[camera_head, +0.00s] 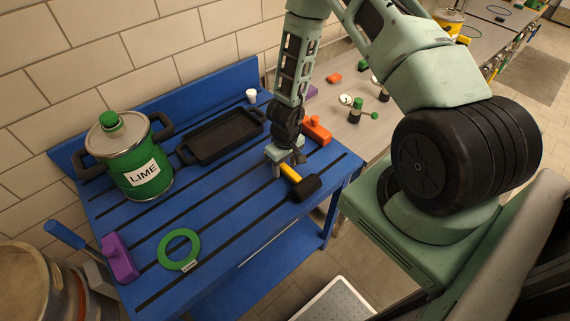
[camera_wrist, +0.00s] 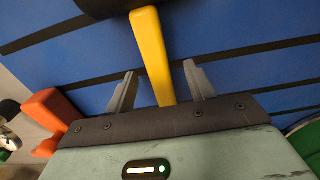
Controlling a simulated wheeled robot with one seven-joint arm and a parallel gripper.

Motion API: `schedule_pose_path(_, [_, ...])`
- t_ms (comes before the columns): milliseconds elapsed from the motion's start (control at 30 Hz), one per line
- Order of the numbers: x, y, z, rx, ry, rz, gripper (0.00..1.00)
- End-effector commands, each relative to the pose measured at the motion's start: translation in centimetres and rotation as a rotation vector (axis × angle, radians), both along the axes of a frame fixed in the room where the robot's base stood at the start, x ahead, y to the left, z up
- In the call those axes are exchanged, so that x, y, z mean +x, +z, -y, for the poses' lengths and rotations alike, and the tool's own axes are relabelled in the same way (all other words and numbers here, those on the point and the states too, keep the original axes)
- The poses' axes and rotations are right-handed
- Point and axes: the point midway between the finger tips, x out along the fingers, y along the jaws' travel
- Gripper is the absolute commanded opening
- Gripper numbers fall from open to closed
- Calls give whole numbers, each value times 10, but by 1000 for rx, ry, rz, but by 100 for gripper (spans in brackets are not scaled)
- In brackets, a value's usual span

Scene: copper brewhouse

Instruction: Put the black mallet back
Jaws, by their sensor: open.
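The black mallet lies on the blue slatted table (camera_head: 215,215), its black head (camera_head: 306,187) toward the table's front right edge and its yellow handle (camera_head: 290,172) pointing back to my gripper. My gripper (camera_head: 286,168) is over the end of the handle. In the wrist view the yellow handle (camera_wrist: 152,55) runs between the two spread fingers of my gripper (camera_wrist: 160,90), with a gap on each side. The mallet's head (camera_wrist: 105,6) is partly cut off at the top of that view. No marked place for the mallet is clear to me.
A green LIME pot (camera_head: 140,180) and a black tray (camera_head: 224,138) stand at the back. An orange block (camera_head: 316,130) lies close behind my gripper and also shows in the wrist view (camera_wrist: 52,115). A green ring (camera_head: 163,250) and a purple block (camera_head: 119,260) lie front left. The table's middle is clear.

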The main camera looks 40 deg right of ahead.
Motion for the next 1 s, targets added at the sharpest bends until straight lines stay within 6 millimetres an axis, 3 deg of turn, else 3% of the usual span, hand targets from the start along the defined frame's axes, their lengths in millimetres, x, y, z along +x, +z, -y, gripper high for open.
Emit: schedule_pose_path(1000, [0, 59, 0, 0, 1, 0, 54])
